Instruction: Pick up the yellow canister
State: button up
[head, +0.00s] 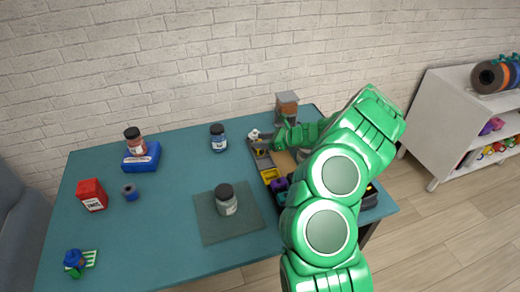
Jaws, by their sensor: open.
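I cannot clearly make out a yellow canister. A small yellow patch (261,152) shows beside my gripper (263,142), partly covered by its dark fingers; it is too small to tell what it is. My green arm reaches from the lower right across the right end of the table, over a multi-compartment organizer (269,174) with a yellow section. My gripper is open near the organizer's back left; I cannot tell whether anything is between the fingers. The arm hides much of the organizer and the table's right end.
A grey jar (227,204) stands on a dark mat (208,225). A blue jar (218,141) stands near the back. A red box (92,195) is at left.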

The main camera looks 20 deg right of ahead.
jog(key=shift+x, duration=1.5)
jog(key=shift+c, duration=0.2)
jog(key=c, duration=0.6)
jog(key=shift+o, duration=0.2)
jog(key=shift+r, duration=0.1)
